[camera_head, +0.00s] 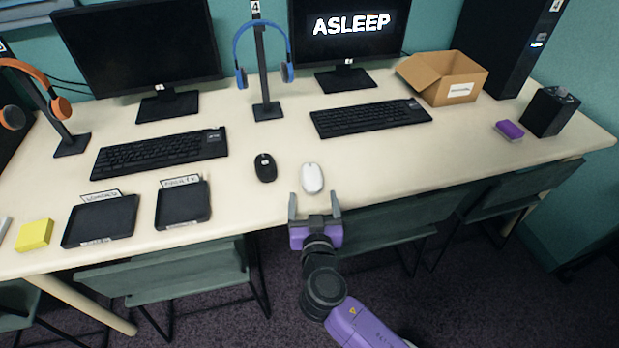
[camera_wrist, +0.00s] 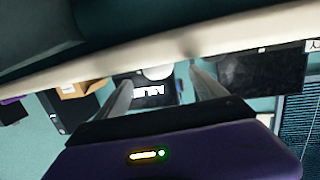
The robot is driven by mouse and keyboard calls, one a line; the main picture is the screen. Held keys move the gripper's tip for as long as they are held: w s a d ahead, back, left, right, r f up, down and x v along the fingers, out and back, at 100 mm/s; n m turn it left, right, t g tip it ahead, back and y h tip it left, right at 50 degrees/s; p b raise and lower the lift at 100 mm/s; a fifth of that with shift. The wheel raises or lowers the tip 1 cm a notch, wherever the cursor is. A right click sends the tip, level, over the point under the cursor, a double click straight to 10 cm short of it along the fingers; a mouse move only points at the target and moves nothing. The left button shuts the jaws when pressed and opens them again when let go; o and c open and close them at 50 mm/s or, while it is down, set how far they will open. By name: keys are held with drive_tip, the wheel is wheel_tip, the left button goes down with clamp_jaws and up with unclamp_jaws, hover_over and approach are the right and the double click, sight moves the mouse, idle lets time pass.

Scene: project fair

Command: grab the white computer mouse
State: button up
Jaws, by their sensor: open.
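The white computer mouse (camera_head: 312,178) lies on the pale table near its front edge, in the middle of the head view. My gripper (camera_head: 314,203) is open and empty, just in front of the mouse, with its two fingers pointing towards it. The fingers look apart from the mouse. In the wrist view, the open fingers of my gripper (camera_wrist: 160,85) reach towards the table edge, and a pale rounded shape between them looks like the white mouse (camera_wrist: 157,72).
A black mouse (camera_head: 265,167) lies just left of the white one. A keyboard (camera_head: 370,118) is behind, with a headphone stand (camera_head: 266,110) back left. Two black trays (camera_head: 183,203) are left. Chairs (camera_head: 405,220) stand below the table edge. The table right of the white mouse is clear.

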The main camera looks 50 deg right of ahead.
sight(313, 189)
drive_tip(key=p+x, duration=0.1)
drive_tip(key=x, duration=0.6)
drive_tip(key=shift+s, duration=0.15)
drive_tip(key=c, duration=1.5)
drive_tip(key=shift+r, duration=0.1)
